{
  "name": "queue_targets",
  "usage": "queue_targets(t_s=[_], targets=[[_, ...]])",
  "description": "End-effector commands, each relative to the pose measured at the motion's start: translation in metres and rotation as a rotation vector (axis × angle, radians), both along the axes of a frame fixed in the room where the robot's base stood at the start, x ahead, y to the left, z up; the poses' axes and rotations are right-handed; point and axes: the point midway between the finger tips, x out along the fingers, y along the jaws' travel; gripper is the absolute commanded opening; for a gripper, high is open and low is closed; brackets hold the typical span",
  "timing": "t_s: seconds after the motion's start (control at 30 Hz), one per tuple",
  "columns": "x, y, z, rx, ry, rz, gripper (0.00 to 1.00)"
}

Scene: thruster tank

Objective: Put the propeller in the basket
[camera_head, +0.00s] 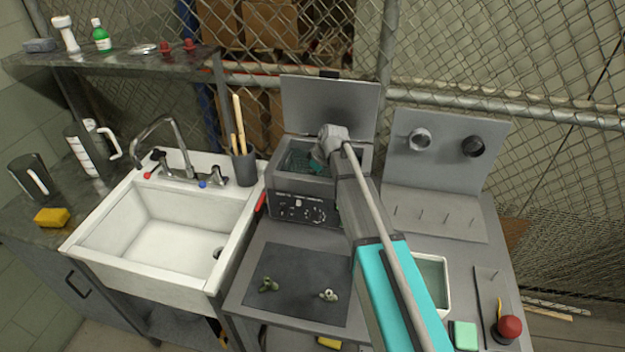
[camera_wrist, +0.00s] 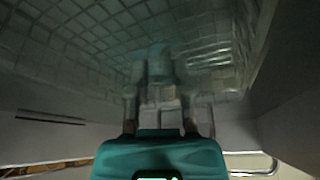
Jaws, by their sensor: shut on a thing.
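The mesh basket (camera_head: 298,160) sits in the open tank of the grey cleaning machine (camera_head: 290,188). Its wire grid (camera_wrist: 110,40) fills the upper part of the wrist view. My gripper (camera_head: 317,167) reaches down into the tank opening, at the right part of the basket. In the wrist view my gripper (camera_wrist: 162,105) is shut on a small, blurred, greyish thing between the fingertips, taken to be the propeller. The dim light hides its shape, and I cannot tell whether it touches the mesh. Two small propeller-like parts, one greenish (camera_head: 268,285) and one paler (camera_head: 328,295), lie on the dark mat.
The machine's raised lid (camera_head: 330,105) stands behind the opening. A white sink (camera_head: 165,225) is at left, with a tool cup (camera_head: 244,168) beside the machine. A pegged panel (camera_head: 440,150) stands at right. A pale tray (camera_head: 446,285) and red button (camera_head: 509,326) are at front right.

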Motion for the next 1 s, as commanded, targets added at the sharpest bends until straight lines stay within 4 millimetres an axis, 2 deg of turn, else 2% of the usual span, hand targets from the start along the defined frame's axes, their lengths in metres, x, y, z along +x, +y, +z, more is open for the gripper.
queue_targets(t_s=[0.53,0.57,0.73,1.0], targets=[[0.0001,-0.0004,-0.0063,0.0,0.0,0.0,0.0],[0.0001,-0.0003,-0.0055,0.0,0.0,0.0,0.32],[0.0001,-0.0005,-0.0049,0.0,0.0,0.0,0.63],[0.0001,-0.0006,-0.0049,0.0,0.0,-0.001,0.63]])
